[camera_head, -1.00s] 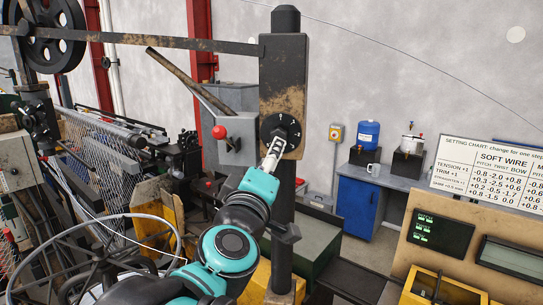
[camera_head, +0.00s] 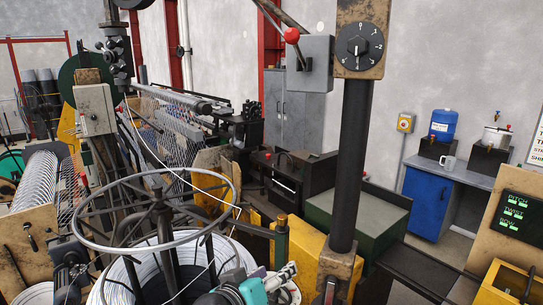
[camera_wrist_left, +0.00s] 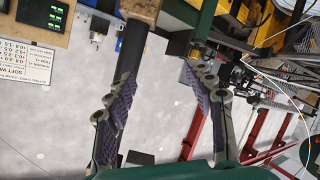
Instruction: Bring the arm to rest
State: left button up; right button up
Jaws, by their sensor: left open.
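My left gripper (camera_head: 284,276) is low in the head view, in front of the large coil of white wire (camera_head: 125,280). Its teal and grey parts show at the bottom edge. In the left wrist view its two fingers (camera_wrist_left: 167,80) are spread apart, with nothing held between them. The black dial (camera_head: 358,46) on its rusty plate stands well above the gripper and clear of it. My right gripper does not show in either view.
A dark upright post (camera_head: 352,165) stands close to the right of the gripper. A grey hoop (camera_head: 80,225) rises at the left above the coil. A yellow block (camera_head: 300,262) and a green box (camera_head: 375,212) are behind and to the right.

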pick_arm(q)
jog(key=s+a+f+g+y+b, duration=0.1)
jog(key=a+f, duration=0.5)
jog(key=f, duration=0.6)
jog(key=s+a+f+g+y+b, duration=0.2)
jog(key=s+a+f+b, duration=0.4)
jog(key=f, duration=0.6)
jog(key=s+a+f+g+y+b, duration=0.2)
jog(key=a+f+b, duration=0.4)
jog(key=f, duration=0.6)
jog(key=shift+s+a+f+y, duration=0.25)
jog(key=shift+s+y, duration=0.55)
jog(key=shift+s, duration=0.35)
jog(key=shift+d, duration=0.1)
